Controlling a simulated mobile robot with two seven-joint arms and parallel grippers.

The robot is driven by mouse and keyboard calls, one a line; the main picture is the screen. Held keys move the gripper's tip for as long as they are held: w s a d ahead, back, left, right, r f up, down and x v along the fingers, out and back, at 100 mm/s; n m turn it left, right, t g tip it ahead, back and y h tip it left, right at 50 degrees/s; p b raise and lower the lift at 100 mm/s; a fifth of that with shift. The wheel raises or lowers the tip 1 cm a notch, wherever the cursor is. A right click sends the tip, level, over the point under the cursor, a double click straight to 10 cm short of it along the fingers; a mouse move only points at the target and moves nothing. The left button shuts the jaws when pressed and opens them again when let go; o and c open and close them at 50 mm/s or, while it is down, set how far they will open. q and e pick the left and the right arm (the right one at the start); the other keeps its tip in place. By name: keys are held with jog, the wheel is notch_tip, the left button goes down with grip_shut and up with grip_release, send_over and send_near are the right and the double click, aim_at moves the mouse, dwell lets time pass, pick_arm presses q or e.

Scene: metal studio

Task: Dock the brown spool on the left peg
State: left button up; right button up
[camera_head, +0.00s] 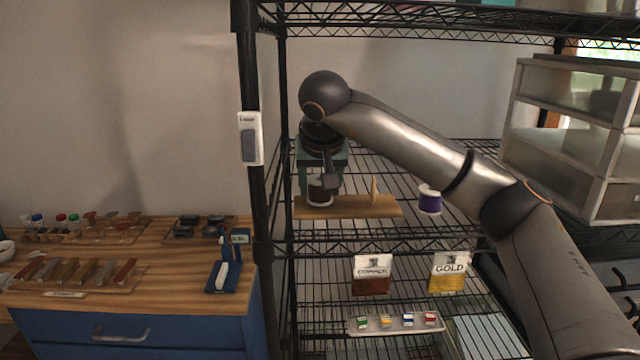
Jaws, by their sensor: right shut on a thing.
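My right gripper (326,178) reaches down from the arm that comes in from the right. It is shut on a dark spool with a pale lower rim, the brown spool (319,194), over the left end of a wooden board (350,210). The fingers cover part of the spool. The left peg is hidden behind the spool and gripper, and I cannot tell whether the spool is around it or rests on the board. A bare wooden peg (374,190) stands upright on the board's right part. My left gripper is not in view.
A purple spool (430,201) sits on the wire shelf right of the board. A green object (337,153) stands behind the gripper. A black rack post (254,190) rises to the left. Copper (372,275) and gold (450,272) packs are on the shelf below.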

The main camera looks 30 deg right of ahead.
jog(key=shift+f, duration=0.4)
jog(key=o, duration=1.1)
jog(key=shift+c, duration=0.2)
jog(key=p+v, duration=0.6)
jog(key=v, duration=0.5)
